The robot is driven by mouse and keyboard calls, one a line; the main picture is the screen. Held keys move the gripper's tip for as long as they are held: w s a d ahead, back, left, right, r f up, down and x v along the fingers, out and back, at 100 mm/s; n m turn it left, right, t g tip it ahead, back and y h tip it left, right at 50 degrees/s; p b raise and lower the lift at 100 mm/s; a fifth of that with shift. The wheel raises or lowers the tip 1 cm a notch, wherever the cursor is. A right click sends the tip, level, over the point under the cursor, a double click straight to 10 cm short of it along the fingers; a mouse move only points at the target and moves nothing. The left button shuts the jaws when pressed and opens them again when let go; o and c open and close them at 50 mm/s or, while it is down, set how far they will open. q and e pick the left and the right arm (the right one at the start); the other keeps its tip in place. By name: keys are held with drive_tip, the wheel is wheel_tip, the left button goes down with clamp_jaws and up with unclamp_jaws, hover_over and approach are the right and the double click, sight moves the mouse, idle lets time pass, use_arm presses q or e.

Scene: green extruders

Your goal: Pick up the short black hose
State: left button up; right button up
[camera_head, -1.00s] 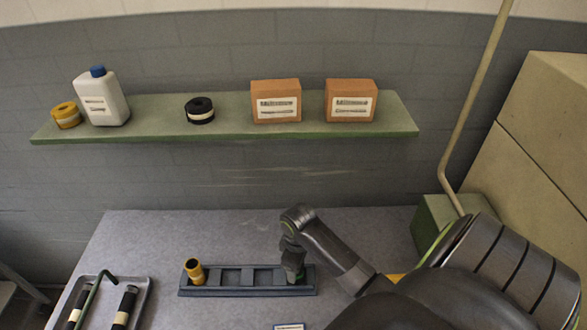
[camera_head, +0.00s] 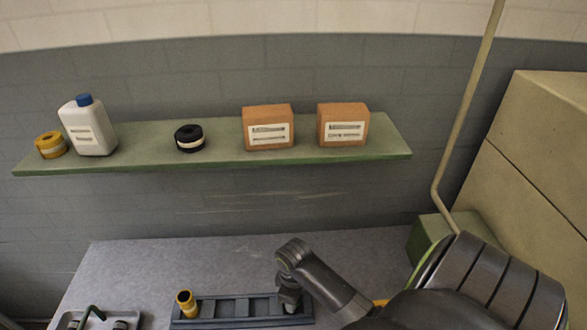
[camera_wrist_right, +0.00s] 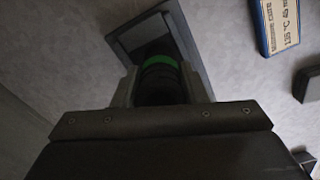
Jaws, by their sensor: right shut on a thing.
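The short black hose (camera_wrist_right: 160,72), a dark cylinder with a green band, sits between the fingers of my right gripper (camera_wrist_right: 161,88) in the right wrist view. The gripper is shut on it. In the head view my right gripper (camera_head: 290,298) points down at the right end of a dark slotted rack (camera_head: 236,308), hiding the hose. In the wrist view the rack (camera_wrist_right: 126,42) lies just beyond the hose; I cannot tell whether the hose is still in its slot. My left gripper is not in view.
A yellow ring-shaped piece (camera_head: 186,303) stands at the rack's left end. A tray (camera_head: 66,322) is cut off at the lower left. A labelled blue-edged card (camera_wrist_right: 281,25) lies right of the rack. A wall shelf (camera_head: 225,160) carries a bottle, rolls and boxes.

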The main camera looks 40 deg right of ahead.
drive_tip(key=shift+w+r, duration=0.2)
drive_tip(key=shift+r, duration=0.25)
wheel_tip(320, 180, up, 9)
drive_tip(key=b, duration=0.1)
drive_tip(key=shift+s+f, duration=0.1)
drive_tip(key=shift+s, duration=0.05)
